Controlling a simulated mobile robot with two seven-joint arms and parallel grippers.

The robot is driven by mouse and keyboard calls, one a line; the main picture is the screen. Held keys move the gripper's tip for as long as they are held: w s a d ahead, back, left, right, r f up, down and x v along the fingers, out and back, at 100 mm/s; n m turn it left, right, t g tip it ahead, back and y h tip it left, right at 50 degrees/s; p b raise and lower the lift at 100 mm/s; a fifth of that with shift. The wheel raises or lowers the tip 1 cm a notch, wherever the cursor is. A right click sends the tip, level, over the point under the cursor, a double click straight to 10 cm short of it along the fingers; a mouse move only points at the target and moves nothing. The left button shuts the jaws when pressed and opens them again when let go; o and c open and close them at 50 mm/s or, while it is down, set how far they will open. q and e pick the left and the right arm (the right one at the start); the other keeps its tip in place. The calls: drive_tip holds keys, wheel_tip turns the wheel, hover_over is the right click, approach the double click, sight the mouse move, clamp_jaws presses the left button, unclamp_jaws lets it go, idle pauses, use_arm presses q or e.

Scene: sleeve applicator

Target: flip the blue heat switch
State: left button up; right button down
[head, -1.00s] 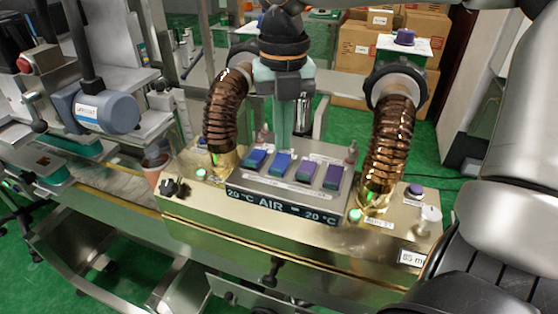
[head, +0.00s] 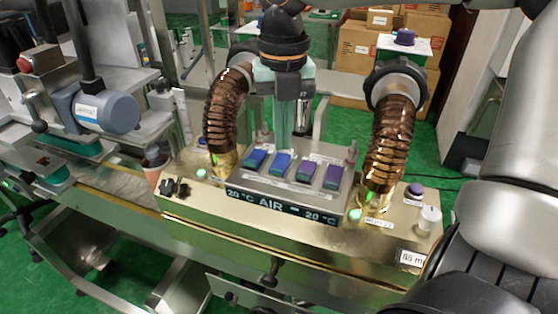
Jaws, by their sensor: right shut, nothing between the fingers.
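Two blue rocker switches sit side by side on the sloped panel of the brass-coloured box: a left one (head: 255,159) and a right one (head: 281,163). The labels by them are too small to read, so I cannot tell which is the heat switch. My right gripper (head: 285,143) points down with its teal fingers shut and empty. Its tips are just above or behind the right blue switch; whether they touch it I cannot tell. My left gripper is not in view.
Two purple switches (head: 319,173) are right of the blue ones. A display (head: 281,206) below reads 20 °C AIR 20 °C. Bronze ribbed hoses rise at left (head: 226,115) and right (head: 388,145). A black knob (head: 174,188) sits on the box's left end.

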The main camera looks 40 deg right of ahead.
sight(282, 157)
drive_tip(key=shift+f+b, duration=0.85)
drive_tip(key=shift+f, duration=0.1)
idle(0.4)
wheel_tip(282, 157, up, 7)
drive_tip(key=p, duration=0.5)
idle(0.3)
idle(0.5)
